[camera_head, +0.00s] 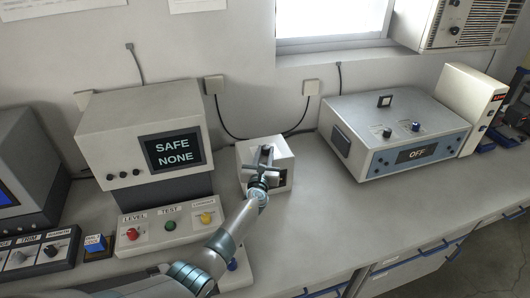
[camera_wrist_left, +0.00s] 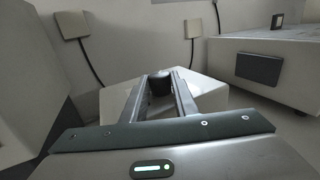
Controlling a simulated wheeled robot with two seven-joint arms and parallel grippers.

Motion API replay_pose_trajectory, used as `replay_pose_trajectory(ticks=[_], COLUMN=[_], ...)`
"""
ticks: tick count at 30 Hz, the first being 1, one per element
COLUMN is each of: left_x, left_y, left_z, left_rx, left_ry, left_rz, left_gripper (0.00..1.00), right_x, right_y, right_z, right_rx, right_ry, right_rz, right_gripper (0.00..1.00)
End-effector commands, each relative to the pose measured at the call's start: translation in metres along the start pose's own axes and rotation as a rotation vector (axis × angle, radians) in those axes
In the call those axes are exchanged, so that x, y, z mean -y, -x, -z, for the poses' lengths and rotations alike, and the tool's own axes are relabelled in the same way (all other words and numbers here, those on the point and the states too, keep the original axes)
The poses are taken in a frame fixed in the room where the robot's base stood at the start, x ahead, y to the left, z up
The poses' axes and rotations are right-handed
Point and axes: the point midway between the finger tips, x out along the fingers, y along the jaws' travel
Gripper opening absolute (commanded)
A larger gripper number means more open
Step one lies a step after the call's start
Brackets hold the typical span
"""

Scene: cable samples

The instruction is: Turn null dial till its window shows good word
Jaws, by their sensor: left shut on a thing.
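A small white box (camera_head: 248,153) stands on the bench at the middle. A dark round knob (camera_wrist_left: 158,84) sits on its top; I take this as the null dial. My left gripper (camera_head: 264,160) reaches over the box, its fingers on either side of the knob. In the left wrist view the gripper (camera_wrist_left: 160,86) is shut on the knob. A dark patch shows on the box's front, partly behind the gripper; no word in it can be read. A screen (camera_head: 174,149) left of the box reads "SAFE NONE". My right gripper is not in view.
A button panel (camera_head: 150,243) marked LEVEL and TEST lies left of my left arm. A large grey instrument (camera_head: 405,112) with an "OFF" display stands to the right. Cables run along the wall behind the box. The bench (camera_head: 335,215) is clear right of my arm.

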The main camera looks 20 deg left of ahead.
Motion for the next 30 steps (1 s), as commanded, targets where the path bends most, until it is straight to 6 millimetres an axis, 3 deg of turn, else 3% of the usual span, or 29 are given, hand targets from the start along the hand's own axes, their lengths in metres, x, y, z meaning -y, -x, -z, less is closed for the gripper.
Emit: replay_pose_trajectory(ticks=[7,8,9,10,22,30], left_x=[0.0,0.0,0.0,0.0,0.0,0.001], left_y=[0.001,0.001,0.001,0.001,0.003,0.022], left_z=[0.002,0.002,0.002,0.002,0.001,0.0], left_rx=[-0.002,-0.002,-0.002,-0.002,-0.001,-0.001], left_ry=[0.0,0.0,0.0,0.0,0.001,0.002], left_rz=[0.001,0.001,0.001,0.001,0.001,0.001], left_gripper=[0.04,0.33,0.43,0.45,0.45,0.45], right_x=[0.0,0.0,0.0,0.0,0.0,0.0], right_y=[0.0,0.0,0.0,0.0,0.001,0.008], right_z=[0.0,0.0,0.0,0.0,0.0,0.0], right_rx=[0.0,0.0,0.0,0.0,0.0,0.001], right_ry=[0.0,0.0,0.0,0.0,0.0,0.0], right_rz=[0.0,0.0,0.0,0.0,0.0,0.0], right_gripper=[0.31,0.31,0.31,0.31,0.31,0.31])
